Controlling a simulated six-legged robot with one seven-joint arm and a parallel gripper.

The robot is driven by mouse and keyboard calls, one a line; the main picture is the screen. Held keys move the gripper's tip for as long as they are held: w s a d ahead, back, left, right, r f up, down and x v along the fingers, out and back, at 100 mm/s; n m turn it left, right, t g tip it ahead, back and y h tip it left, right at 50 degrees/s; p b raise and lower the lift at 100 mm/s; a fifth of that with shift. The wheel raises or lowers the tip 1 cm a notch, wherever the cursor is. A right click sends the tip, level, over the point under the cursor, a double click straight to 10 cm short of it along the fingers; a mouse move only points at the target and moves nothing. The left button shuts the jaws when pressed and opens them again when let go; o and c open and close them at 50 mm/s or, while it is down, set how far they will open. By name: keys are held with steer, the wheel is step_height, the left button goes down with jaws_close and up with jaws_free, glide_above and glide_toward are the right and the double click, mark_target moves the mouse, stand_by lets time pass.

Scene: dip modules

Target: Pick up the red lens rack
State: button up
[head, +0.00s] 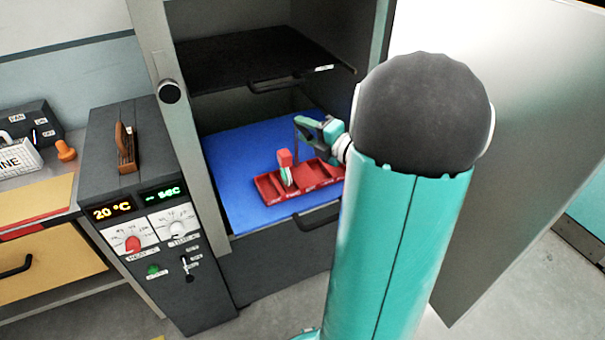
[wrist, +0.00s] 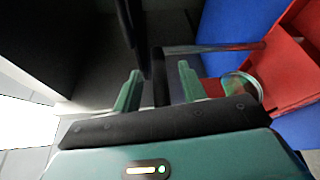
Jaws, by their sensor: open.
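The red lens rack (head: 316,180) lies on a blue surface inside the open cabinet. It is a long tray with several compartments, and a clear round lens and a red block stand up from it. My gripper (head: 311,134) is above the rack's far side, its teal fingers apart. In the wrist view the gripper (wrist: 159,78) is open, and a dark post appears between the fingers. A thin grey bar runs from near this post to the red rack (wrist: 282,70) at the right. I cannot tell whether the fingers touch the post. A round lens (wrist: 243,86) shows beside the right finger.
A black upper shelf (head: 262,65) hangs above the blue lower shelf (head: 233,160). The cabinet door (head: 520,130) stands open at the right. A control box (head: 140,190) with dials stands at the left. Blue surface is clear left of the rack.

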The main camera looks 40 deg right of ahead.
steer(key=shift+w+a, duration=0.1)
steer(key=shift+w, duration=0.3)
jaws_close()
